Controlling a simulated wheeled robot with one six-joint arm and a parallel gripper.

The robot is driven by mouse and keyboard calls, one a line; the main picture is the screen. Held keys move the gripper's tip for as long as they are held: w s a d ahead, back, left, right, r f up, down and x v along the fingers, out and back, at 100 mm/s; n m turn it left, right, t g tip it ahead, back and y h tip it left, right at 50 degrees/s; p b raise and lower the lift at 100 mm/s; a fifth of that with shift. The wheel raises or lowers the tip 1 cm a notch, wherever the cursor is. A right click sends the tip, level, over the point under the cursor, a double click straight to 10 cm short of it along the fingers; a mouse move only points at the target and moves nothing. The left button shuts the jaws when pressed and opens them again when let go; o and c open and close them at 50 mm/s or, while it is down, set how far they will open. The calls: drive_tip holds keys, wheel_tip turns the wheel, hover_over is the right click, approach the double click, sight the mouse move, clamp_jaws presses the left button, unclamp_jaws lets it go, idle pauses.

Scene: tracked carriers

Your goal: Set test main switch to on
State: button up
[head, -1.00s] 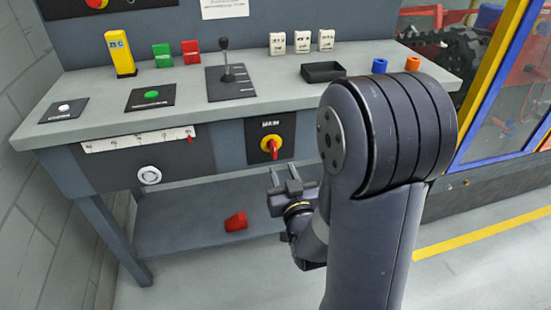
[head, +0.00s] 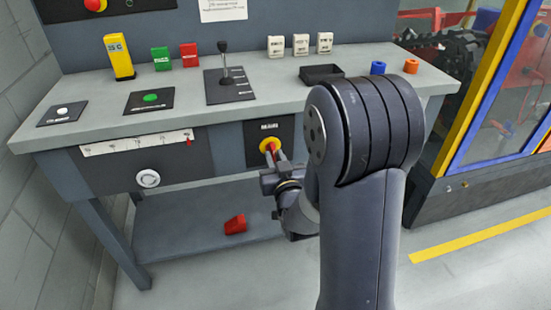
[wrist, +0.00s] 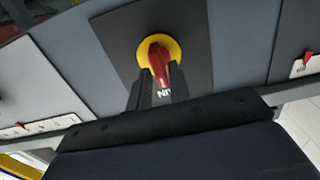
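The main switch (head: 268,146) is a red rotary handle on a round yellow plate, set in a black panel on the bench front. In the wrist view the red handle (wrist: 158,56) stands nearly upright in the picture, tilted slightly. My gripper (head: 272,163) is right at the switch, pointing at it from the front. In the wrist view my gripper (wrist: 161,72) has one finger on each side of the handle, with a gap between the fingers where part of the white label shows. I cannot tell whether the fingers touch the handle.
On the bench top (head: 180,118) are a lever (head: 224,62), a green button (head: 150,98), a black tray (head: 322,73) and several small blocks. A slider scale (head: 137,142) and a white knob (head: 148,178) are left of the switch. A red cup (head: 235,224) lies on the lower shelf.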

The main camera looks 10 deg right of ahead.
clamp_jaws()
drive_tip(key=shift+b, duration=0.35)
drive_tip(key=m+b, duration=0.3)
drive_tip(key=shift+f+m+b, duration=0.2)
drive_tip(key=shift+m+b, duration=0.2)
drive_tip(key=m+b, duration=0.3)
drive_tip(key=m, duration=0.1)
drive_tip(key=shift+d+m+b, duration=0.15)
drive_tip(key=shift+m+b, duration=0.15)
drive_tip(key=shift+b, duration=0.1)
drive_tip(key=m+b, duration=0.5)
drive_tip(key=m, duration=0.4)
drive_tip(key=shift+m, duration=0.3)
